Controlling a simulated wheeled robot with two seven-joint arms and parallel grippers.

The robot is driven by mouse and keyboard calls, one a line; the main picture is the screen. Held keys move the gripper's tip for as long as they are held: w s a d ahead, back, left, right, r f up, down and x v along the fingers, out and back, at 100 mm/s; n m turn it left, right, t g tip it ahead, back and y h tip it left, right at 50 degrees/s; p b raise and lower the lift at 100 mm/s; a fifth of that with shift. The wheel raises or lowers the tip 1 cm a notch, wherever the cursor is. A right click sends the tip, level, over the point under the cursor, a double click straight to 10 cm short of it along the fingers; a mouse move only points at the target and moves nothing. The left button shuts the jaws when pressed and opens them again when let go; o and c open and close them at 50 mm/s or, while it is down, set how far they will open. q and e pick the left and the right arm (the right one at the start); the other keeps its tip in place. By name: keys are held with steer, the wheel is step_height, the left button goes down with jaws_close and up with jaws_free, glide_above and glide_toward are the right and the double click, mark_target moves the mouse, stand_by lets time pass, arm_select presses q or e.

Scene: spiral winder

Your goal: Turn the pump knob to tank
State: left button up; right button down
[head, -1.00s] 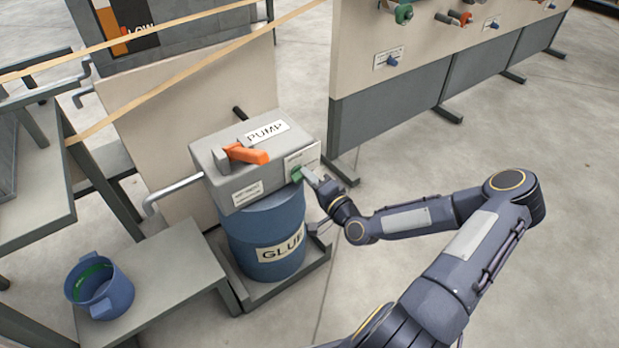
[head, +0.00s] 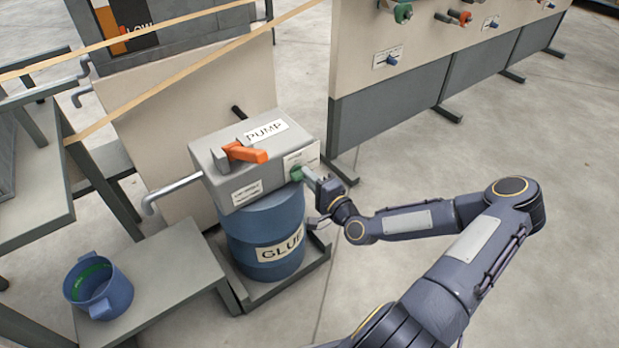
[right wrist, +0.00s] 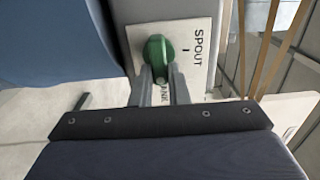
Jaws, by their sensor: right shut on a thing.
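The grey pump box (head: 225,158) labelled PUMP sits on the blue GLUE drum (head: 262,228). My left gripper is not in view.
An orange lever (head: 246,153) is on top of the pump box. A blue pot (head: 98,285) stands on a low grey bench (head: 185,270) at the left. A panel board (head: 430,55) with other knobs stands behind. The floor at right is clear.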

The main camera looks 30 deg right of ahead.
steer(key=c, duration=1.4)
jaws_free()
steer(key=s+p, duration=0.1)
steer(key=s, duration=0.7)
steer(key=shift+d, duration=0.35)
steer(key=shift+w, duration=0.1)
